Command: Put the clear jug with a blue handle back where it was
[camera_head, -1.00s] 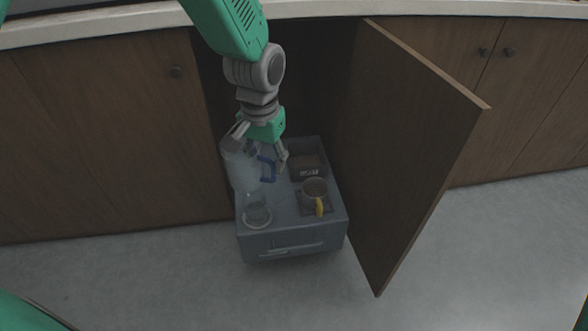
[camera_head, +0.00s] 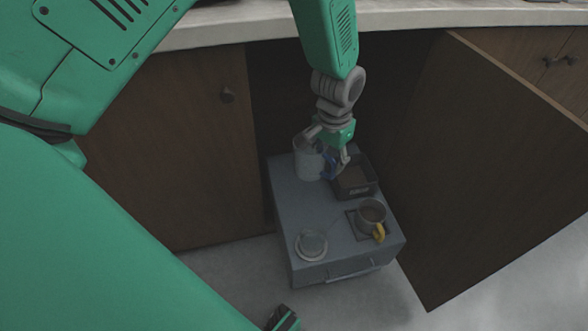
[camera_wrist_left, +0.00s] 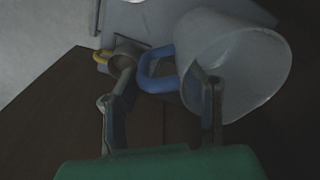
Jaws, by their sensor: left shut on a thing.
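The clear jug (camera_head: 306,162) is at the back left of the grey pull-out unit's top (camera_head: 310,208). My left gripper (camera_head: 333,165) is shut on its blue handle (camera_head: 327,168), from the jug's right side. In the left wrist view the jug (camera_wrist_left: 240,62) shows with its wide mouth toward the camera, and the blue handle (camera_wrist_left: 152,72) is between the fingers of the left gripper (camera_wrist_left: 160,105). I cannot tell whether the jug's base touches the top.
A dark box (camera_head: 354,180) stands close right of the jug. A mug with a yellow handle (camera_head: 371,214) stands front right, and a round clear item (camera_head: 312,243) front left. An open cabinet door (camera_head: 470,150) is at the right, a closed one (camera_head: 195,150) at the left.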

